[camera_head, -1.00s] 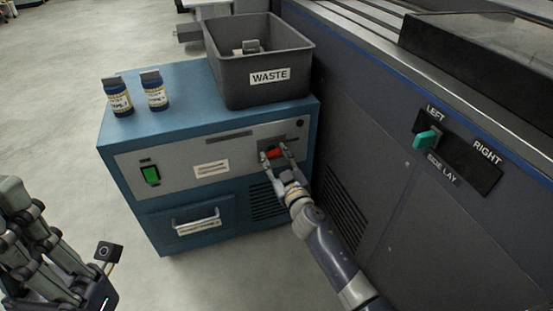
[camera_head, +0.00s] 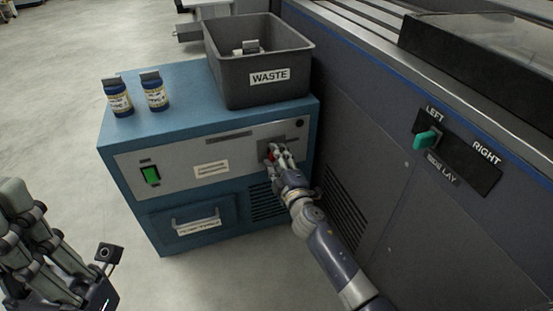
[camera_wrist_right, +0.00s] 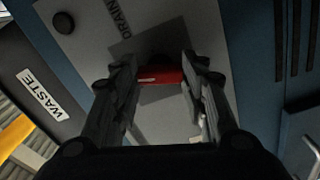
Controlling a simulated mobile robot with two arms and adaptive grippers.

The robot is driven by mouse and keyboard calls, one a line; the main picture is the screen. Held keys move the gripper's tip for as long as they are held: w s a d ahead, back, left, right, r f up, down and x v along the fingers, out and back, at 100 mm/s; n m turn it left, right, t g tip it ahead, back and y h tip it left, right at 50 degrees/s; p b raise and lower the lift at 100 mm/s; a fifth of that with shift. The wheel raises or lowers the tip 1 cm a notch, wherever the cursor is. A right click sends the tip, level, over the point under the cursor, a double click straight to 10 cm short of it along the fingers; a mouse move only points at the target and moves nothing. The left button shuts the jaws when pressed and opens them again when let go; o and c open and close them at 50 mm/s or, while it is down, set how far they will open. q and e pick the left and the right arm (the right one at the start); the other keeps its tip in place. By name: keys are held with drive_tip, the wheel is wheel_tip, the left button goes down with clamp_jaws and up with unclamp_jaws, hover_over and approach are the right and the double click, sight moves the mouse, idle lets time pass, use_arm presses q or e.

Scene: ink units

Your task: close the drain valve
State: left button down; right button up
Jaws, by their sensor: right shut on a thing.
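The drain valve's red handle (camera_head: 270,155) is on the grey front panel of the blue cabinet, near its upper right. My right gripper (camera_head: 279,157) is at the panel, shut on the handle, and hides much of it in the head view. In the right wrist view the red handle (camera_wrist_right: 162,77) spans between the two dark fingers of the right gripper (camera_wrist_right: 160,85). A dark plate is behind it, with the DRAIN label (camera_wrist_right: 122,15) beside it. My left gripper (camera_head: 40,250) is at the lower left, away from the cabinet; its jaw opening is unclear.
A grey WASTE bin (camera_head: 268,95) and two blue bottles (camera_head: 117,98) stand on the blue cabinet (camera_head: 185,105). A green switch (camera_head: 150,174) and a drawer handle (camera_head: 196,223) are on its front. A large dark machine (camera_head: 400,180) with a teal lever (camera_head: 427,139) stands close on the right.

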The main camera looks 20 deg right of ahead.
drive_tip(key=shift+n, duration=1.7)
drive_tip(key=o, duration=1.1)
drive_tip(key=shift+a, duration=0.1)
drive_tip(key=shift+c, duration=0.2)
drive_tip(key=s, duration=1.2)
drive_tip(key=shift+d, duration=0.25)
